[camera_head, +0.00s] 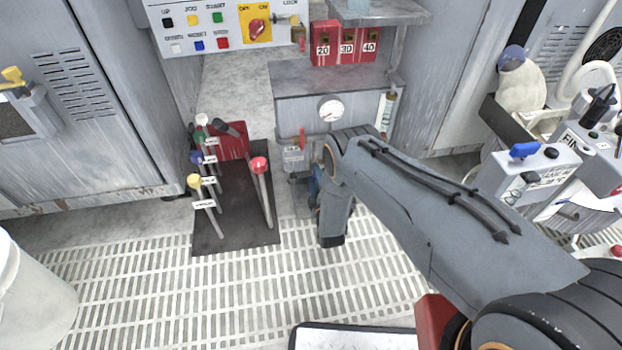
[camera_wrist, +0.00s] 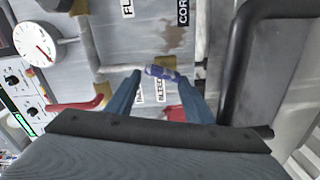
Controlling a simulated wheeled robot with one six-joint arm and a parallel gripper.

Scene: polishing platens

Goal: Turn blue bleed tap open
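The blue bleed tap (camera_wrist: 161,72) shows in the wrist view as a short blue handle on a grey pipe, in front of a worn panel. My gripper (camera_wrist: 158,78) has its two blue fingers apart, one on each side of the tap's handle. The handle lies between the fingertips and nearly spans the gap. I cannot tell whether either finger touches it. In the head view my gripper (camera_head: 315,185) points at the low front of the grey cabinet. The tap cannot be made out there, behind my arm and gripper.
A red lever (camera_wrist: 80,105) is left of the fingers in the wrist view, with a white gauge (camera_wrist: 37,42) above it. A dark pipe (camera_wrist: 240,60) runs close on the right. In the head view, a rack of colour-topped rods (camera_head: 235,215) stands left of my gripper.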

